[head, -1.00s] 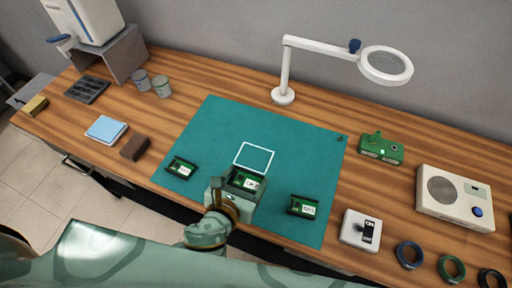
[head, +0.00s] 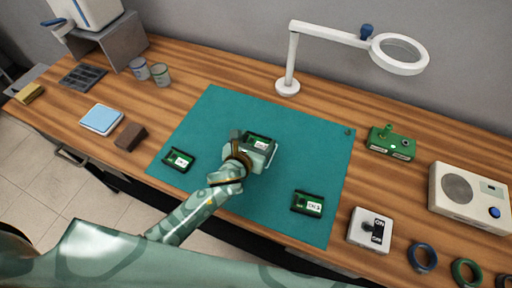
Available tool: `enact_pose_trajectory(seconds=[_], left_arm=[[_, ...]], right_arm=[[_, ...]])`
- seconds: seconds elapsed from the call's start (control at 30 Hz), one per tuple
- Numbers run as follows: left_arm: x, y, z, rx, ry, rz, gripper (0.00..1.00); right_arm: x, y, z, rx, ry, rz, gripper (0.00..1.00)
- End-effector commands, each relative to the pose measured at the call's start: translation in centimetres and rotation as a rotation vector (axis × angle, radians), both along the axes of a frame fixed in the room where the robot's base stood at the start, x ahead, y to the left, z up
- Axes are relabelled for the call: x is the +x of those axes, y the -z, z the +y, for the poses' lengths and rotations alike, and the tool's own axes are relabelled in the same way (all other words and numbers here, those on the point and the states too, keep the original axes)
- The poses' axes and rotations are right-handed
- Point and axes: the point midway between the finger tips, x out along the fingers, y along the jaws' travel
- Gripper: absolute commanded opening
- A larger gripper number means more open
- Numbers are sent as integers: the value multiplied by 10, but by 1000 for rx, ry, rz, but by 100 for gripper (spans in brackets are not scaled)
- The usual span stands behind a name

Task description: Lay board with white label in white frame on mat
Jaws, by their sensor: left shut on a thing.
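My left gripper (head: 254,146) is shut on a green board with a white label (head: 262,142) over the middle of the teal mat (head: 212,118). The white frame on the mat is hidden now behind the board and my gripper. I cannot tell whether the held board touches the mat. A second green board with a white label (head: 179,159) lies at the mat's left side. A third (head: 307,203) lies at the mat's lower right. My right gripper is not in view.
A magnifier lamp (head: 288,84) stands behind the mat. A green device (head: 391,143), a white switch box (head: 369,231) and a cream radio-like box (head: 468,195) stand to the right. A brown block (head: 130,136) and blue pad (head: 102,119) lie left. The mat's far part is clear.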

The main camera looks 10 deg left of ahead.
Motion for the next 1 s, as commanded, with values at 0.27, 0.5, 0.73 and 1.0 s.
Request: enact_pose_trajectory(seconds=[0.27, 0.5, 0.73, 1.0], left_arm=[[-2, 23, 0, 2, 0, 4, 50], [-2, 26, 0, 1, 1, 5, 50], [-2, 25, 0, 0, 1, 4, 94], [-10, 17, 2, 2, 0, 4, 94]], right_arm=[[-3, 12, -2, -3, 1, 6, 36], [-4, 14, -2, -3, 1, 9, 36], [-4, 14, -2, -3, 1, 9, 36], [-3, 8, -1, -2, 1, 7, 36]])
